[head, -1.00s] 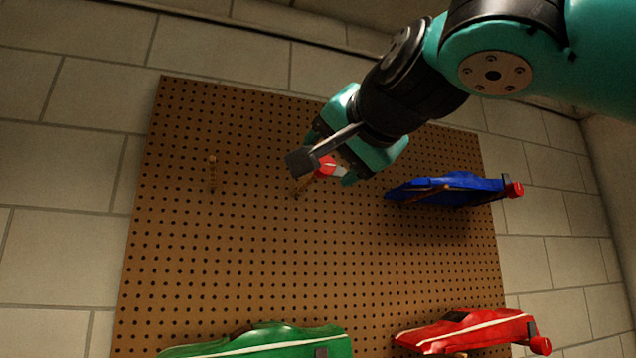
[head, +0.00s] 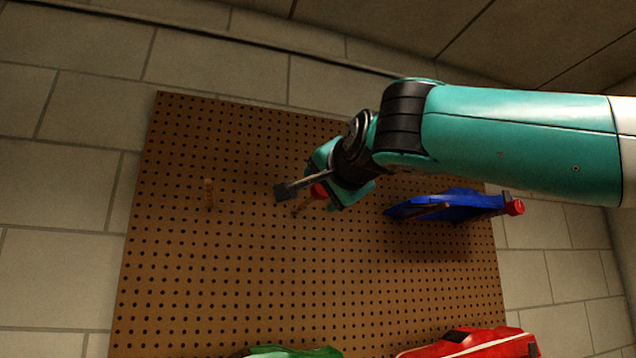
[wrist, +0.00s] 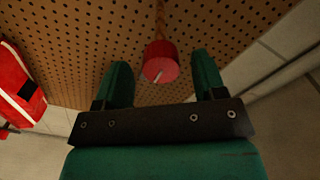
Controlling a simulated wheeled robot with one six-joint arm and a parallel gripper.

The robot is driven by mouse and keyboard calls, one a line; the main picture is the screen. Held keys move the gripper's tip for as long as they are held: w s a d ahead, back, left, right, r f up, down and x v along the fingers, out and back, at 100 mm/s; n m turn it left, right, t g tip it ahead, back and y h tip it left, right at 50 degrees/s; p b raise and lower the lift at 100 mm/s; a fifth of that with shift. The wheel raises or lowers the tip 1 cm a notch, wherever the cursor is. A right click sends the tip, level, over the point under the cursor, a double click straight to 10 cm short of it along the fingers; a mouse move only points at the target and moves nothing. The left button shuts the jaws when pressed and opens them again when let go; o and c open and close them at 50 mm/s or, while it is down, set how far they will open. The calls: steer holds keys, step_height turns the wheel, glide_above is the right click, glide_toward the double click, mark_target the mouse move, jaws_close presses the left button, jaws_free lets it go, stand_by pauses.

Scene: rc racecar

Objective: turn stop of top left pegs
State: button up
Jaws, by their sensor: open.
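A wooden peg (head: 209,195) sticks out of the pegboard at the top left. A second peg (head: 299,207) with a red stop (head: 319,191) on its end is to its right. My gripper (head: 328,190) is at this red stop, with part of the stop hidden by the fingers. In the wrist view the red stop (wrist: 161,62), with a pale mark on its face, sits between my two open fingers (wrist: 160,80), with a gap on each side. Its peg (wrist: 160,20) runs from it to the board.
The brown pegboard (head: 220,290) hangs on a block wall. A blue car (head: 450,205) rests on pegs at the right, with a red stop (head: 515,207). Red (head: 470,343) and green (head: 290,352) cars are below. The left middle of the board is bare.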

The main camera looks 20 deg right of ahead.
mark_target(318, 192)
steer(key=shift+w+p, duration=0.65)
steer(key=shift+w, duration=1.5)
